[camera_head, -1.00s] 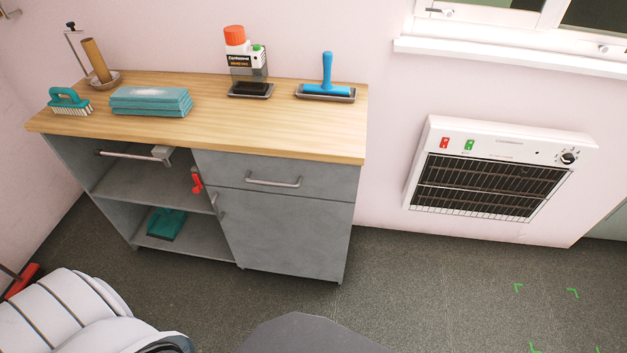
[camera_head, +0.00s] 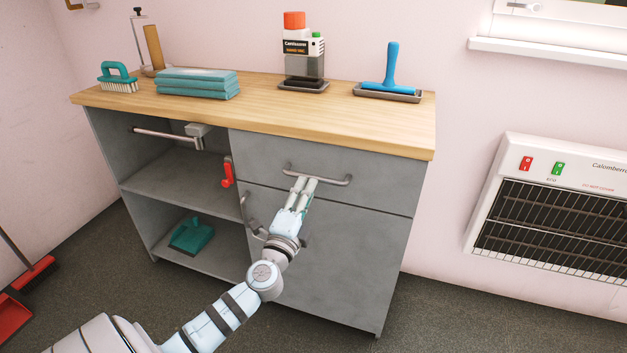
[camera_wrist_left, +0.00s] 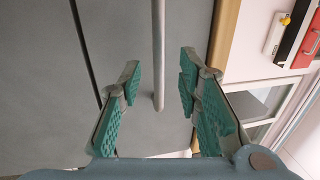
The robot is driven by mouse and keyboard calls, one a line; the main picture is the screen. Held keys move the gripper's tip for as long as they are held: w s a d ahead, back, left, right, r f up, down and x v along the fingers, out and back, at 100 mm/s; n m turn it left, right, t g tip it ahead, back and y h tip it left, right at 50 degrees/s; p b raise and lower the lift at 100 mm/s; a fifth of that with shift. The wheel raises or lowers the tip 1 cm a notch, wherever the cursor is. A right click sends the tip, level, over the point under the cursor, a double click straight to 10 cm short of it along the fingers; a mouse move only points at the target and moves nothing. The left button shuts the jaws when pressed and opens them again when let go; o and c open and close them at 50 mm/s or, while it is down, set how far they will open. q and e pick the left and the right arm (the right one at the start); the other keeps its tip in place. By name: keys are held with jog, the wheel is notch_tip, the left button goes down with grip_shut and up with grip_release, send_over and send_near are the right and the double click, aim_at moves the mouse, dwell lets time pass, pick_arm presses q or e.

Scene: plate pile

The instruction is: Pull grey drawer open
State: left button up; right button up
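The grey drawer (camera_head: 385,178) is shut, flush in the top right of the grey cabinet under the wooden top. Its metal bar handle (camera_head: 338,182) runs across the front. My left gripper (camera_head: 303,183) is at the handle's left part, reaching up from below. In the left wrist view the green-padded fingers (camera_wrist_left: 160,78) are open, one on each side of the handle bar (camera_wrist_left: 158,60), with visible gaps to it. The drawer front (camera_wrist_left: 120,35) fills the view behind. My right gripper is not in view.
The cabinet door (camera_head: 345,240) with its own handle (camera_head: 250,215) is below the drawer. Open shelves (camera_head: 175,180) with a red clip (camera_head: 228,173) are to the left. A heater (camera_head: 560,210) hangs on the wall at right. Floor before the cabinet shows free room.

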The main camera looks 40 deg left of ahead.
aim_at(313, 176)
pick_arm(q)
jog(key=x, duration=0.5)
jog(key=shift+w+a, duration=0.1)
jog(key=shift+w, duration=0.25)
grip_shut()
